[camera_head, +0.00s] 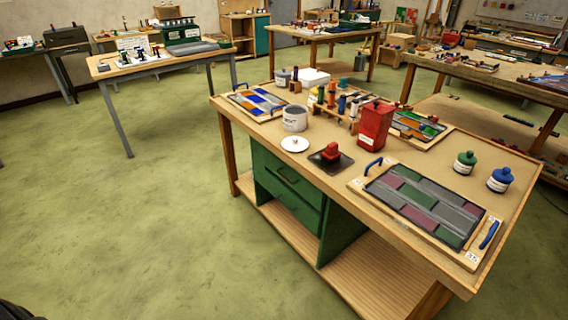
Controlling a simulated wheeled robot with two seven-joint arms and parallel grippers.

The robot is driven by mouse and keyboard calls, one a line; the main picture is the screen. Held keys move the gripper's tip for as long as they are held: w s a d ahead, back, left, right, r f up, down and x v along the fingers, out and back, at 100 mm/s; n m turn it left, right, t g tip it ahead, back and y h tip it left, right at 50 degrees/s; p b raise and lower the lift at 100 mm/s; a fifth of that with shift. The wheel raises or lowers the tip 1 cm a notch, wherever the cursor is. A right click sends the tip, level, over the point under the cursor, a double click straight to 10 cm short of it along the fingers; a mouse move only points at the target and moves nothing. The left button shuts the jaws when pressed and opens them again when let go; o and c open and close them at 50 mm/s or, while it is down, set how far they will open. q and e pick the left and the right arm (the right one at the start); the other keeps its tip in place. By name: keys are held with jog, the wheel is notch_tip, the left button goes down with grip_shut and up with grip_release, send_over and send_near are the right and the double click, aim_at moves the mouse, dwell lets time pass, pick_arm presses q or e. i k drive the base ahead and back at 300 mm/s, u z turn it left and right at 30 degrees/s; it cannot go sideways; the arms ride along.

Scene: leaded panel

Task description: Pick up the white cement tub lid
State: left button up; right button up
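A round white lid (295,144) with a small knob in its middle lies flat near the front left edge of the wooden workbench (333,178). A grey-white cement tub (295,119) with a dark label stands just behind the lid, upright and uncovered. The lid looks apart from the tub and unobstructed from above. Neither of my grippers shows in the head view. A dark shape sits at the bottom left corner, too little of it visible to identify.
Right of the lid are a red-handled block on a dark plate (331,158) and a red canister (375,126). A leaded panel (423,207) with blue handles fills the bench's right front. Green floor (150,220) before the bench is clear.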

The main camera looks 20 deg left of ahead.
aim_at(292, 144)
jog(key=u, duration=1.35)
jog(key=i, duration=0.7)
jog(key=u, duration=0.55)
jog(key=i, duration=0.8)
jog(key=z, duration=0.6)
jog(key=i, duration=0.65)
jog(key=z, duration=0.6)
